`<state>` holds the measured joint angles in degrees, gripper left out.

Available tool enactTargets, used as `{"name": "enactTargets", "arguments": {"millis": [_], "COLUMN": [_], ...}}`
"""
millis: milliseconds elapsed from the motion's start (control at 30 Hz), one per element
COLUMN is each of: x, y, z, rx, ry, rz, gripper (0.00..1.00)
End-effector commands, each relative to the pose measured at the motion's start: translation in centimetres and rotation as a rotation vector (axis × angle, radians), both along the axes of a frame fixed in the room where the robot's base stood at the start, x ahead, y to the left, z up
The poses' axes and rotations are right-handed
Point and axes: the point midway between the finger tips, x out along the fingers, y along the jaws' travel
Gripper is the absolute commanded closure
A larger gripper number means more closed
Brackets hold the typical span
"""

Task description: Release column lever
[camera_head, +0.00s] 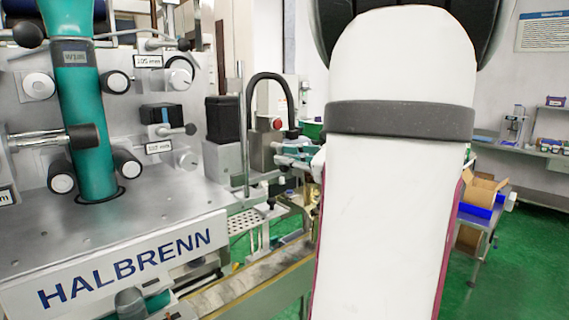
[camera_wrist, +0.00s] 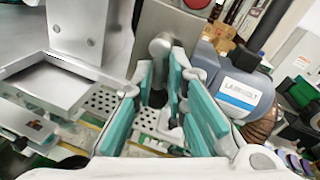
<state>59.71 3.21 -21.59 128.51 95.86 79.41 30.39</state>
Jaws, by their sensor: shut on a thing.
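In the wrist view my gripper (camera_wrist: 163,78) has its teal-padded fingers closed around a slim grey lever with a rounded end (camera_wrist: 160,46). The lever stands in front of a flat grey metal upright (camera_wrist: 168,22). The part of the lever deep between the fingers is hard to make out. In the head view my white arm covers the middle right and hides most of the gripper and the lever. A thin upright metal post (camera_head: 241,125) and a curved black hose (camera_head: 262,78) show to the left of my arm.
The grey HALBRENN machine (camera_head: 125,265) with a teal tube (camera_head: 85,120) and several black knobs fills the left. A perforated metal tray (camera_head: 255,222) lies below the post. In the wrist view a blue-grey labelled motor (camera_wrist: 238,92) sits close right of the fingers.

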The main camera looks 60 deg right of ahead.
Motion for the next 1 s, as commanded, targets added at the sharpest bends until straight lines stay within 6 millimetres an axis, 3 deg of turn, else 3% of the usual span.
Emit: {"name": "enactTargets", "arguments": {"millis": [1000], "x": [-0.29], "y": [-0.89], "z": [0.23], "rx": [-0.326], "ry": [0.085], "rz": [-0.011], "gripper": [1.00]}}
